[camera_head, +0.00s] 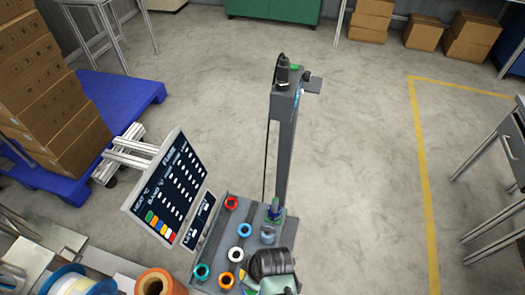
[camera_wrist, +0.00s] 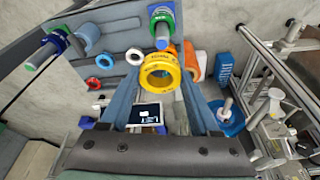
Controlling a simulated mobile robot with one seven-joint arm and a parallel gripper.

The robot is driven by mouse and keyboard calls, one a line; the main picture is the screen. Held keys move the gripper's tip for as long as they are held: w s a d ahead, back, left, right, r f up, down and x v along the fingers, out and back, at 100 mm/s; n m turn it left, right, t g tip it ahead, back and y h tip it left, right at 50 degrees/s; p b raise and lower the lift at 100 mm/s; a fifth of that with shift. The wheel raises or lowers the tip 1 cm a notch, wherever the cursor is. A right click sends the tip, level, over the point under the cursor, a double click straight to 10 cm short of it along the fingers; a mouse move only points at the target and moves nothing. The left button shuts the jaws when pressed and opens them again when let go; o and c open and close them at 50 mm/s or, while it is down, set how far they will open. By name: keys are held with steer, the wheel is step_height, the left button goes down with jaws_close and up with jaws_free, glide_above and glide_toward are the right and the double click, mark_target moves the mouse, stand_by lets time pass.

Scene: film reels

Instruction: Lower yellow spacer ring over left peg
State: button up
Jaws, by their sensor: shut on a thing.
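In the wrist view my gripper (camera_wrist: 160,75) is shut on the yellow ring (camera_wrist: 160,59), with one finger at each side of it. The ring's open hole faces the camera. Beyond the ring, a peg (camera_wrist: 162,40) with green and blue pieces around its base shows at the top of the view. The ring appears just below it in the picture; I cannot tell the gap in depth. A second grey peg (camera_wrist: 42,54) with a green and blue base stands at the upper left.
Red (camera_head: 231,203), white (camera_head: 244,229), teal (camera_head: 201,271) and orange rings lie on the grey board. A tilted screen (camera_head: 165,190) stands left of it and a tall grey column (camera_head: 285,150) behind. Reels sit at the lower left. Floor beyond is open.

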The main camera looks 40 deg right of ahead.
steer(key=shift+s, duration=0.2)
steer(key=shift+f, duration=0.3)
steer(key=shift+b+x, duration=0.75)
steer(key=shift+b, duration=0.2)
step_height(320, 180, down, 3)
steer(key=b, duration=0.3)
steer(key=shift+d, duration=0.1)
steer(key=shift+s, duration=0.1)
steer(key=shift+f, duration=0.25)
steer(key=shift+f+b, duration=0.3)
steer(key=shift+f, duration=0.15)
steer(key=shift+f, duration=0.1)
steer(key=shift+f+b, duration=0.35)
steer(key=shift+f, duration=0.15)
